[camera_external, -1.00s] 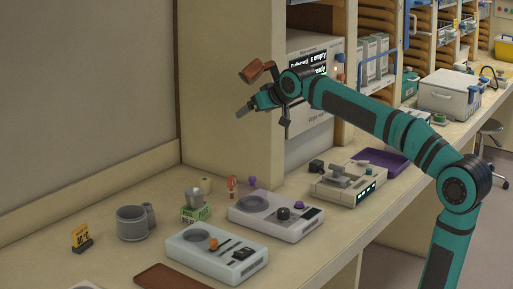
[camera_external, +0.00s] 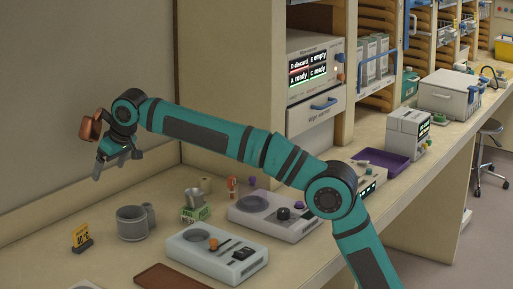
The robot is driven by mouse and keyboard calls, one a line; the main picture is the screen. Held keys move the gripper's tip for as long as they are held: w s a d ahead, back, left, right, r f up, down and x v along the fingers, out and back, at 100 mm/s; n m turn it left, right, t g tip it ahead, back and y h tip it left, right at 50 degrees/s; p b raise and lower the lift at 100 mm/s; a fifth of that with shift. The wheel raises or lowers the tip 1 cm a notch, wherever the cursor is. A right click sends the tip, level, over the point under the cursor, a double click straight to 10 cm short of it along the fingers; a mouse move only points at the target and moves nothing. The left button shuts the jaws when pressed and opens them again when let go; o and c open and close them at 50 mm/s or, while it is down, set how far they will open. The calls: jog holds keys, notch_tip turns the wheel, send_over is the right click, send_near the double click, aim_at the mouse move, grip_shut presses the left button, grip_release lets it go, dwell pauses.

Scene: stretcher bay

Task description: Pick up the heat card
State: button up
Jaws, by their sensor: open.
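The heat card (camera_external: 81,236) is a small yellow-orange card with dark print. It stands upright in a dark holder at the left of the counter. My gripper (camera_external: 112,172) is open and empty in the air, above and slightly right of the card and clear of the counter. A brown-orange part (camera_external: 91,126) shows beside my wrist; I cannot tell what it is.
A grey cup-like holder (camera_external: 133,223) stands right of the card. A brown tray (camera_external: 172,279) lies in front. The wall rises behind.

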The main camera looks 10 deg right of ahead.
aim_at(80, 227)
jog(key=s+a+f, duration=0.4)
jog(key=s+a, duration=0.3)
jog(key=shift+n+h, duration=0.3)
jog(key=shift+n, duration=0.1)
jog(key=x, duration=1.6)
jog(key=shift+d+f, duration=0.1)
jog(key=shift+f, duration=0.35)
jog(key=c, duration=1.1)
